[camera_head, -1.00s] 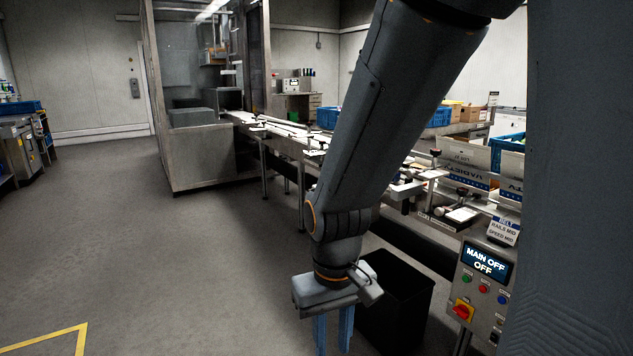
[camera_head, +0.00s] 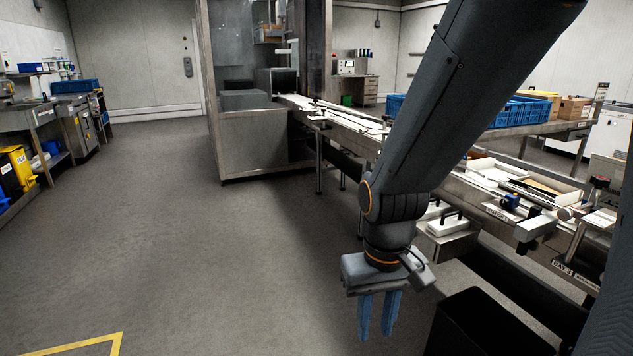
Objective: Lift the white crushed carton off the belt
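My gripper (camera_head: 377,318) hangs down over open floor in the middle of the view, left of the belt line. Its two blue fingers are a little apart with nothing visible between them. The belt (camera_head: 349,138) runs from the enclosed machine at the back toward the right front. Pale, flat white items lie along it, and open white cartons (camera_head: 492,172) show on its near part. I cannot tell which of them, if any, is the crushed carton. My arm hides part of the belt.
A black bin (camera_head: 490,325) stands on the floor at the lower right, close to my gripper. The floor to the left is clear, with a yellow line (camera_head: 90,343).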

